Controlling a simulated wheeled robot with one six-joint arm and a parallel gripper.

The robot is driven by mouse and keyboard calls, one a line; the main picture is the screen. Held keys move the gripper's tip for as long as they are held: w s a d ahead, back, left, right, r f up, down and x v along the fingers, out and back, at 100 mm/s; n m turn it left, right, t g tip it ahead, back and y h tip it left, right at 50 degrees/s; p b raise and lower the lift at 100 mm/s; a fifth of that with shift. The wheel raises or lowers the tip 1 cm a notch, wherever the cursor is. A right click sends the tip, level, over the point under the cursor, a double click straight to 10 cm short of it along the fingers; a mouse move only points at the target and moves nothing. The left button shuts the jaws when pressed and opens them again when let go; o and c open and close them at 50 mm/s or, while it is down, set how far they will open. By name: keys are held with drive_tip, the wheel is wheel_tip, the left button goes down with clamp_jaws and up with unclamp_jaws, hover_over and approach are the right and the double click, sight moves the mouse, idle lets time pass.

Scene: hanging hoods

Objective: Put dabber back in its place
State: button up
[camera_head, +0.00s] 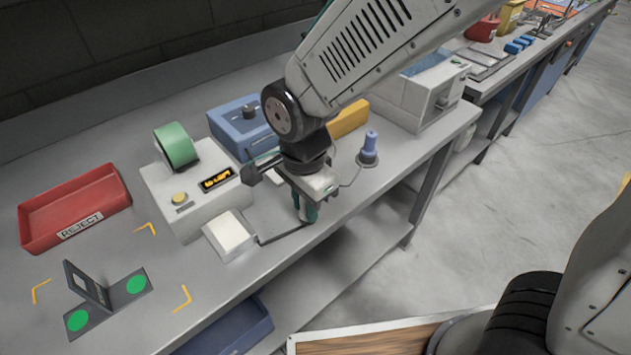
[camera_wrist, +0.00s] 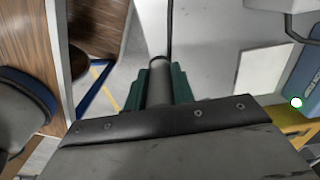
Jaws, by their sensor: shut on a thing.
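My gripper (camera_head: 306,208) points down over the bench near its front edge, right of the white pad. In the wrist view its green fingers (camera_wrist: 158,92) are shut on a dark grey cylinder, which I take to be the dabber (camera_wrist: 160,72). The cylinder's round end shows beyond the fingers. In the head view the held thing is mostly hidden by my gripper. I cannot tell which spot is the dabber's place.
A white device with a green roll (camera_head: 178,147) and a white pad (camera_head: 230,236) stand left of my gripper. A blue box (camera_head: 243,126) and yellow bin (camera_head: 347,118) are behind it. A red REJECT tray (camera_head: 75,208) is far left. A thin dark line runs along the bench there.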

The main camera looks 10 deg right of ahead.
drive_tip(key=w+d, duration=0.1)
drive_tip(key=w, duration=0.4)
drive_tip(key=w+d+f, duration=0.1)
drive_tip(key=w, duration=0.2)
drive_tip(key=shift+w+d, duration=0.25)
drive_tip(key=shift+d, duration=0.1)
drive_tip(key=shift+f, duration=1.65)
drive_tip(key=o, duration=0.8)
drive_tip(key=shift+f, duration=0.15)
wheel_tip(320, 180, up, 12)
